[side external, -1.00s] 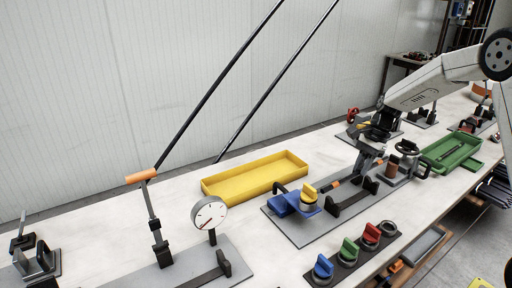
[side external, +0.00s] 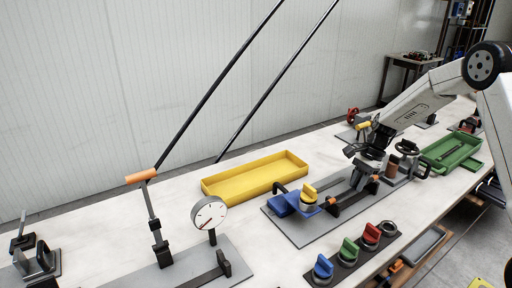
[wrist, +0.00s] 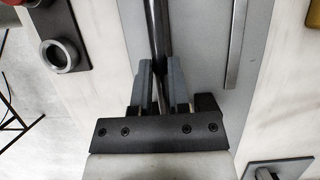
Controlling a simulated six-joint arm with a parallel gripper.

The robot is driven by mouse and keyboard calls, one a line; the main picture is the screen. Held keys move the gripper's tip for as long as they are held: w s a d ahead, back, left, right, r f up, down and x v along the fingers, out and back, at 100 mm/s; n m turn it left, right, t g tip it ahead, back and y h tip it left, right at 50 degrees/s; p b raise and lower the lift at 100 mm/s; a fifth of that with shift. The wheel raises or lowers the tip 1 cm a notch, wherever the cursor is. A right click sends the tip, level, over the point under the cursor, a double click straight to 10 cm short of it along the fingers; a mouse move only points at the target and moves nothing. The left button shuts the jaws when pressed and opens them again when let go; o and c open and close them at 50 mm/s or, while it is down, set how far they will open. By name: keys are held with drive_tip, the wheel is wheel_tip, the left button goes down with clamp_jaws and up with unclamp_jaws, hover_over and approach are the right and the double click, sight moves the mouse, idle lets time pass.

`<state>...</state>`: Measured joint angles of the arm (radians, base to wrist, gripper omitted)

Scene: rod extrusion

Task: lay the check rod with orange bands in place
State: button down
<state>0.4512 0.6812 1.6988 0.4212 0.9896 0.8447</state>
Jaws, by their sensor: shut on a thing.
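The check rod is a thin dark bar; one orange band (side external: 336,210) shows in the side view, at the front black rest on the grey plate (side external: 290,232). The rear black rest (side external: 371,187) is partly hidden by my gripper (side external: 361,180). My gripper is shut on the rod between the two rests. In the wrist view the rod (wrist: 157,28) runs up and away from between the fingers of my gripper (wrist: 160,80). I cannot tell whether the rod touches the rests.
Red, green and blue knobs (side external: 348,250) line the front. A dial gauge (side external: 209,213) stands at the left.

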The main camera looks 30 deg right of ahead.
idle(0.4)
drive_tip(key=c, duration=0.5)
unclamp_jaws()
drive_tip(key=shift+v, duration=3.9)
drive_tip(key=shift+s+a+f+n, duration=0.1)
drive_tip(key=shift+s+a+n, duration=0.1)
drive_tip(key=shift+a+n, duration=0.35)
drive_tip(key=s+a+f+n+t+h, duration=0.1)
drive_tip(key=s+a+n, duration=0.3)
drive_tip(key=a+n, duration=0.1)
drive_tip(key=s+a+f+n+h, duration=0.1)
drive_tip(key=s+a+n+h, duration=0.1)
drive_tip(key=s+a+n, duration=0.3)
drive_tip(key=s+a+f+n+t+h, duration=0.1)
drive_tip(key=s+a+n, duration=0.4)
drive_tip(key=a+n, duration=0.1)
drive_tip(key=shift+s+f+n+t+h, duration=0.15)
drive_tip(key=shift+s+n+t+h, duration=0.15)
drive_tip(key=shift+n, duration=0.15)
